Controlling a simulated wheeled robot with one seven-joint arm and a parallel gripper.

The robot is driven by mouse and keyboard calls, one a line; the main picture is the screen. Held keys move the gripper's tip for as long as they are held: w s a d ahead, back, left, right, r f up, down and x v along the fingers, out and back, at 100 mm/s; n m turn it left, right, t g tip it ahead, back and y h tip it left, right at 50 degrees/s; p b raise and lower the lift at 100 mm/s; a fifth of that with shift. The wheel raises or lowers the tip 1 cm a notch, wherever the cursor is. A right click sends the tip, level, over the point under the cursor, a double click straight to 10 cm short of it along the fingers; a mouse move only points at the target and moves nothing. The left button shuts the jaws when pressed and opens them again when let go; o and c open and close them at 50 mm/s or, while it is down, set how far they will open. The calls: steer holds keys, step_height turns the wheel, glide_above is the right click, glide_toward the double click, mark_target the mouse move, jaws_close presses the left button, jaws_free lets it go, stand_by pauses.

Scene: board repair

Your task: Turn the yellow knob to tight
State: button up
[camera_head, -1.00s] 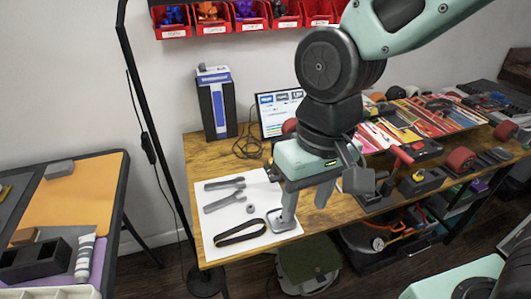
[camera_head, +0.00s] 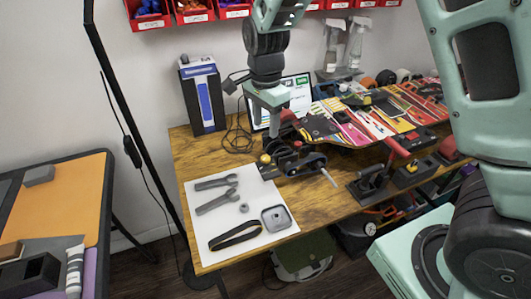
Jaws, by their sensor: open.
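A small yellow knob (camera_head: 265,158) sits on a dark fixture (camera_head: 268,171) at the left-middle of the wooden table, beside a dark wheeled part (camera_head: 300,162). A second yellow knob (camera_head: 412,166) is on top of a black box (camera_head: 418,174) farther right. I cannot read either knob's setting. My gripper (camera_head: 273,128) points down above and slightly behind the left knob in the picture, apart from it. It is open and appears empty; one finger shows clearly, the other is hard to make out.
A decorated board (camera_head: 350,130), a red-handled tool (camera_head: 398,148), a screen (camera_head: 300,92) and a blue-fronted box (camera_head: 203,98) stand around. A lamp pole (camera_head: 115,85) rises left.

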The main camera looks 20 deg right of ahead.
mark_target(266, 158)
step_height(266, 158, down, 11)
steer(key=shift+r, duration=0.1)
stand_by(0.3)
steer(key=c, duration=1)
